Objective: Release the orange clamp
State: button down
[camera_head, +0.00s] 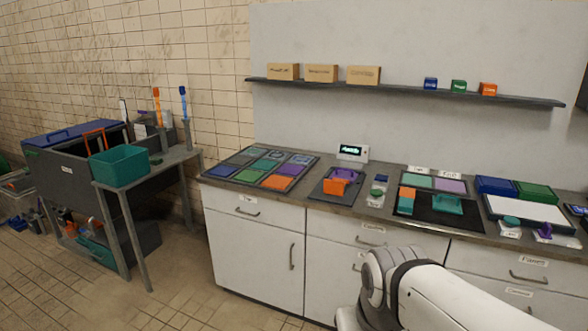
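An orange, blocky clamp-like piece (336,184) sits on a small dark board (319,193) on the counter, left of centre. It has a raised orange part at its upper right. I cannot tell at this size whether its jaws are closed or what it grips. My white arm reaches in at the bottom right, in front of the drawers. My gripper is not in view.
Left of the board lies a tray of coloured squares (234,174). A small display (352,152) stands behind it. To the right are a black mat (431,216) with a teal piece (447,205) and lidded bins (497,186). A shelf (410,91) hangs above. A teal bin (119,166) stands left.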

aim_at(336, 186)
jog(key=u, duration=0.15)
jog(key=i, duration=1.15)
jog(key=z, duration=0.5)
jog(key=i, duration=0.5)
jog(key=z, duration=0.45)
jog(key=k, duration=0.95)
jog(key=z, duration=0.15)
jog(key=i, duration=0.95)
jog(key=u, duration=0.05)
